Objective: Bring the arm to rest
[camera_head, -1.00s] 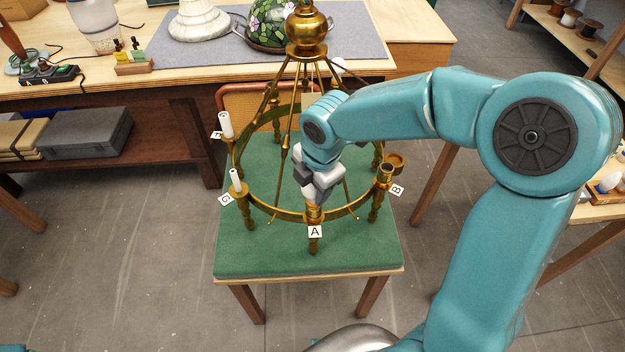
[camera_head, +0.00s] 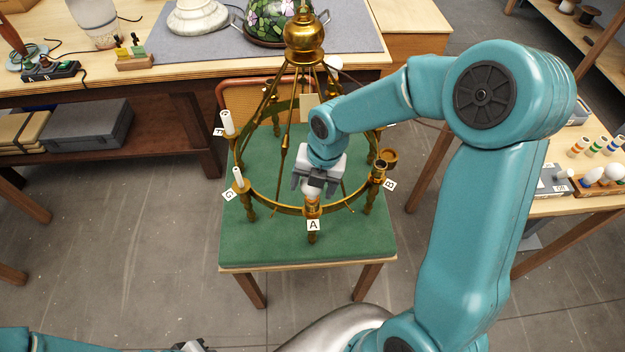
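My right gripper (camera_head: 313,187) points down just above the holder marked A, on the near side of the brass chandelier (camera_head: 303,42). Its dark fingers are spread apart. A small pale piece shows between them above the brass cup at A; I cannot tell whether they touch it. My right arm comes in from the right and hides part of the chandelier ring. My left arm (camera_head: 70,342) lies low at the bottom left. A grey part that looks like its gripper (camera_head: 192,346) is cut off by the bottom edge, its fingers unclear.
The chandelier stands on a green-topped table (camera_head: 300,247). White candle sleeves stand at G (camera_head: 239,178) and its neighbour (camera_head: 226,123). The B holder (camera_head: 380,170) has an open brass cup. A workbench (camera_head: 180,62) stands behind; a side table (camera_head: 560,205) with bulbs is right.

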